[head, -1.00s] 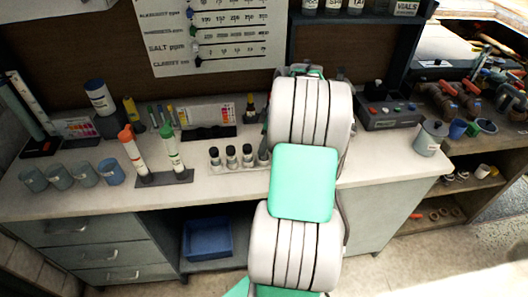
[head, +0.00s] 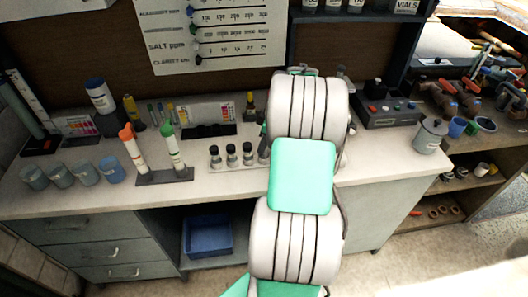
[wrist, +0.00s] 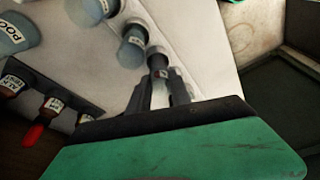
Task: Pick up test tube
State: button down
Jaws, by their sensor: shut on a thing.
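A row of dark-capped test tubes with pale labels stands in a light rack (head: 225,168) on the counter, left of my arm in the head view. In the wrist view, two of them, a nearer tube (wrist: 132,47) and another tube (wrist: 92,10), stand clear of my gripper. My gripper (wrist: 160,88) is shut on a dark-topped test tube (wrist: 158,64) at the end of the row. The held tube is mostly hidden by the fingers, and I cannot tell whether it has left the rack. In the head view my arm hides most of the gripper.
Orange-topped (head: 131,150) and green-topped (head: 170,146) tubes stand in a dark holder left of the rack. Several blue-grey cups (head: 85,173) are farther left. A grey control box (head: 390,110) and lidded pot (head: 430,136) are at right. Bare counter lies in front of the rack.

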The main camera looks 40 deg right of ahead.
jog(key=shift+r, duration=0.1)
dwell(0.3)
jog(key=shift+r, duration=0.3)
jog(key=s+a+r+b, duration=0.3)
jog(key=s+a+r, duration=0.3)
jog(key=s+r, duration=0.6)
jog(key=shift+s+r+b, duration=0.15)
jog(key=shift+s+b, duration=0.15)
jog(key=shift+s, duration=0.1)
jog(key=shift+s, duration=0.1)
